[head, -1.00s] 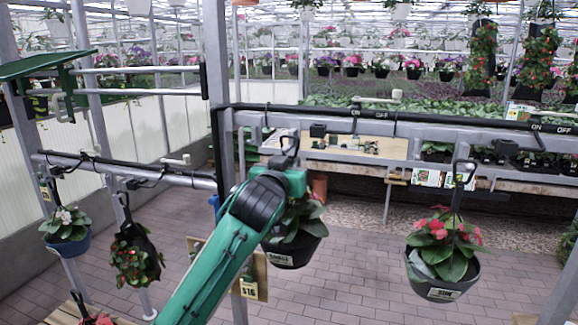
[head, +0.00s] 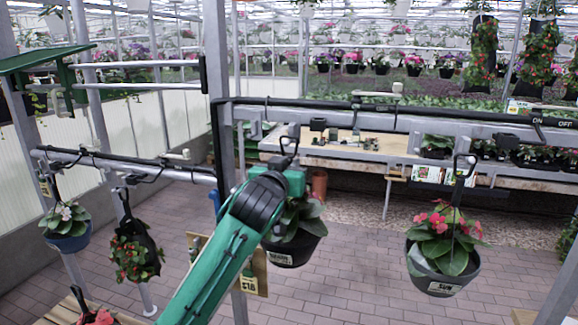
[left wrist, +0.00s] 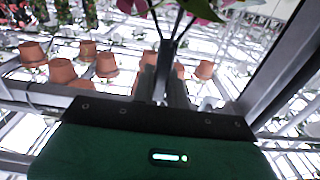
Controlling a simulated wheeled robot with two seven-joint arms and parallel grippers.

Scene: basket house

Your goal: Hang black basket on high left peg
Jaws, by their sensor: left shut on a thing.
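My left gripper (head: 288,165), at the end of the green arm in the head view, is shut on the hanger of the black basket (head: 292,250). The basket hangs upright below the gripper, with leafy green growth and a pale label. Its dark hook (head: 290,143) shows above the gripper, in front of the grey rail; I cannot tell whether it touches anything. In the left wrist view, the dark hanger (left wrist: 165,55) rises between leaves and pink petals beyond the green gripper body. My right gripper is not in view.
A dark basket with pink flowers (head: 443,270) hangs at right. A blue basket (head: 68,240) and a black pouch (head: 140,245) hang at left below a lower rail (head: 120,165). A grey upright post (head: 219,80) stands beside my arm. The brick floor at right is open.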

